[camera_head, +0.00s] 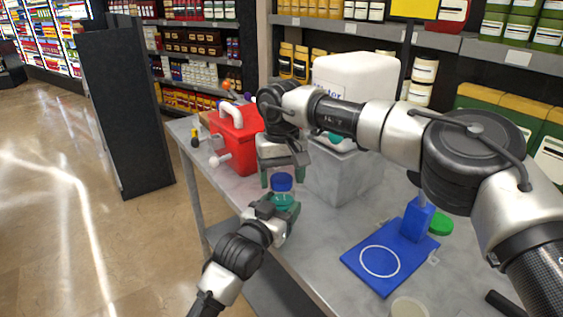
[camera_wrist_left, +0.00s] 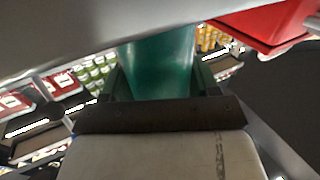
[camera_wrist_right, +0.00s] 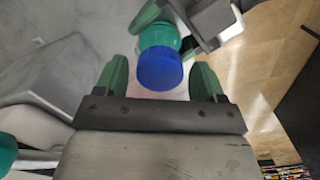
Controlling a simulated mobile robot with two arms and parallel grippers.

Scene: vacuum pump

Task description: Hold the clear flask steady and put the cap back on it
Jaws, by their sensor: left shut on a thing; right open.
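The clear flask with teal contents (camera_head: 283,201) is held upright between the fingers of my left gripper (camera_head: 280,208), near the table's left edge. The flask fills the gap between those fingers in the left wrist view (camera_wrist_left: 160,65). The blue cap (camera_head: 281,182) is at the top of the flask; in the right wrist view the cap (camera_wrist_right: 160,68) lines up with the flask (camera_wrist_right: 160,38) and appears to touch it. Whether it is seated fully I cannot tell. My right gripper (camera_wrist_right: 165,78) is open just above, with its green fingers on either side of the cap.
A red box (camera_head: 237,140) with white fittings stands at the table's back left. A grey block (camera_head: 345,178) and a white container (camera_head: 355,77) are behind my right arm. A blue stand (camera_head: 385,262) with a white ring lies at the front right, beside a green lid (camera_head: 440,224).

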